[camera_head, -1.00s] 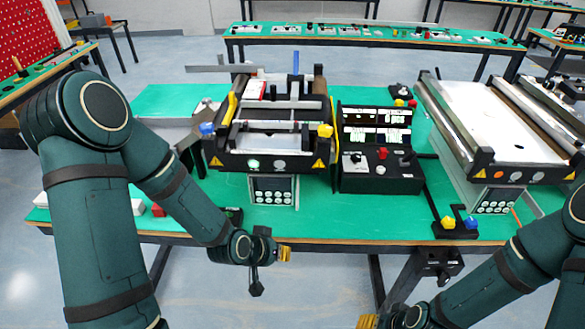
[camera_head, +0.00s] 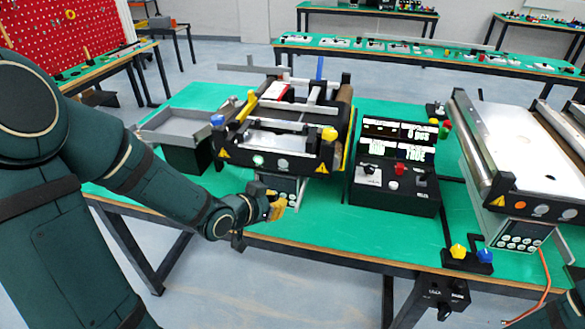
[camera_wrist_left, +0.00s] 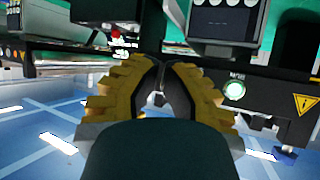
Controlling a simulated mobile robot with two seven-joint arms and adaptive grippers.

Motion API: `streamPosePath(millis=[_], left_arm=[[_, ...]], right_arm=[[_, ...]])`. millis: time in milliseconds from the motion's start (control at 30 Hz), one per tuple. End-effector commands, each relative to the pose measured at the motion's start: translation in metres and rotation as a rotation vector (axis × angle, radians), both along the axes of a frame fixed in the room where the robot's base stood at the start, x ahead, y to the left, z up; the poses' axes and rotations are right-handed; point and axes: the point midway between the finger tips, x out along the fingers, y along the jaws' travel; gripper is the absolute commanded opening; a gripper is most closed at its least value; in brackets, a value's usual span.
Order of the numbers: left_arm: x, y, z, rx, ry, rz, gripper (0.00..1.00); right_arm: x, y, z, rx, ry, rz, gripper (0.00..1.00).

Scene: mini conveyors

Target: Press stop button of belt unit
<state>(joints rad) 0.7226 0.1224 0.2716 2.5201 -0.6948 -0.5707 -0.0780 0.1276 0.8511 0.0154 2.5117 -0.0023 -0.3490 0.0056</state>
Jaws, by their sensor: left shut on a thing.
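My left gripper (camera_head: 277,208) is below and in front of this face, beside the unit's keypad (camera_head: 288,186), apart from the buttons. In the left wrist view its yellow-padded fingers (camera_wrist_left: 163,66) are shut on a small dark thing that I cannot identify. A lit green-ringed button (camera_wrist_left: 234,90) shows to their right there. My right gripper is out of view.
A black control box (camera_head: 398,180) with displays and a red knob stands right of the unit. A second belt unit (camera_head: 520,150) is farther right. A grey tray (camera_head: 180,125) lies left. Yellow and blue knobs (camera_head: 468,255) sit at the table's front edge.

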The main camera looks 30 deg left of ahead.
Motion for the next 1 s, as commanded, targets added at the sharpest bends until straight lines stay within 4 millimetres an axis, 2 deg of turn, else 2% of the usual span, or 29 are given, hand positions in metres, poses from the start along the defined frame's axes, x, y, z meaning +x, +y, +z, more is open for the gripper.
streamPosePath(millis=[567,767,1000], left_arm=[[0.001,0.004,0.005,0.019,-0.016,-0.004,0.00],[0.017,0.008,0.004,0.019,-0.015,-0.003,0.00],[0.049,0.015,0.004,0.019,-0.016,-0.005,0.00]], right_arm=[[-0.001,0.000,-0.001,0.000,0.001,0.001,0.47],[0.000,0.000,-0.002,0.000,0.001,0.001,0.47],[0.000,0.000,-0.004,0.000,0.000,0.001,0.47]])
